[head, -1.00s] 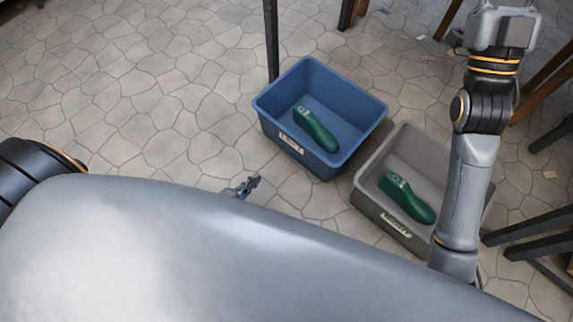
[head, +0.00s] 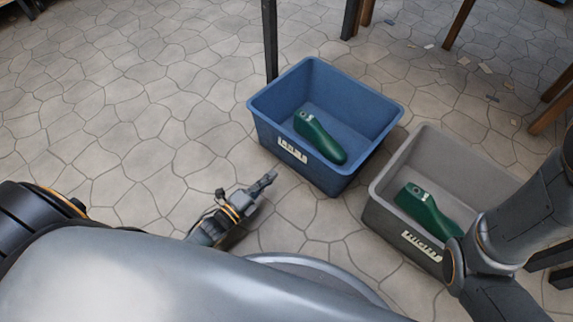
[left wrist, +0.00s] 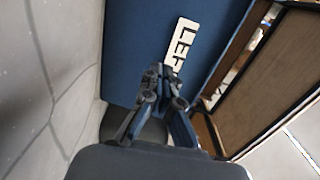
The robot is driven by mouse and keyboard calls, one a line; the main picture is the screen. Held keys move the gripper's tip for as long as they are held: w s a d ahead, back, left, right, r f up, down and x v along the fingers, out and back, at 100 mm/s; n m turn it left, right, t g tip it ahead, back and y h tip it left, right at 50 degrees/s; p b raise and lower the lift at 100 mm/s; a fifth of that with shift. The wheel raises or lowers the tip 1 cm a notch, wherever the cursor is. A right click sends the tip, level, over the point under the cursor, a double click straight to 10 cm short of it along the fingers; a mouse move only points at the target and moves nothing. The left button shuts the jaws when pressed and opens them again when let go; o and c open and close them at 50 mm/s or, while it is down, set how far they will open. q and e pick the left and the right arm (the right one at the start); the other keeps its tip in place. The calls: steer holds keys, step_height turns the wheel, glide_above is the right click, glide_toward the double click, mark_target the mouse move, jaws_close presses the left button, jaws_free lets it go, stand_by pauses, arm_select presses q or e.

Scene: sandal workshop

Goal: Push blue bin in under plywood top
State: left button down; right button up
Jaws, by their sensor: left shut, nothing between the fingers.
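The blue bin (head: 266,128) stands on the tiled floor, with a white label on its near side and a green shoe last (head: 318,138) inside. In the left wrist view its blue wall (left wrist: 130,50) and the label (left wrist: 181,45) lie just beyond my left gripper (left wrist: 168,72). In the head view my left gripper (head: 268,181) is shut and empty, low in front of the bin's labelled side, with floor showing between them. My right arm comes in at the right; its gripper is out of view. I cannot make out a plywood top in the head view.
A grey bin (head: 376,205) with another green last (head: 427,211) stands close to the right of the blue bin. A dark leg (head: 269,40) rises behind the blue bin's far left corner. More legs stand farther back. Floor at the left is clear.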

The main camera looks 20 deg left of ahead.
mark_target(293, 155)
arm_select(q)
steer(key=b+x, duration=0.1)
steer(key=x, duration=0.1)
steer(key=b+x, duration=0.1)
steer(key=x, duration=0.1)
steer(key=b+x, duration=0.1)
steer(key=x, duration=0.1)
steer(key=shift+w+f, duration=0.2)
steer(key=shift+f, duration=0.05)
steer(key=shift+w+d+r+b, duration=0.15)
steer(key=shift+w+d+b, duration=0.15)
steer(key=shift+w, duration=0.3)
steer(key=shift+r, duration=0.1)
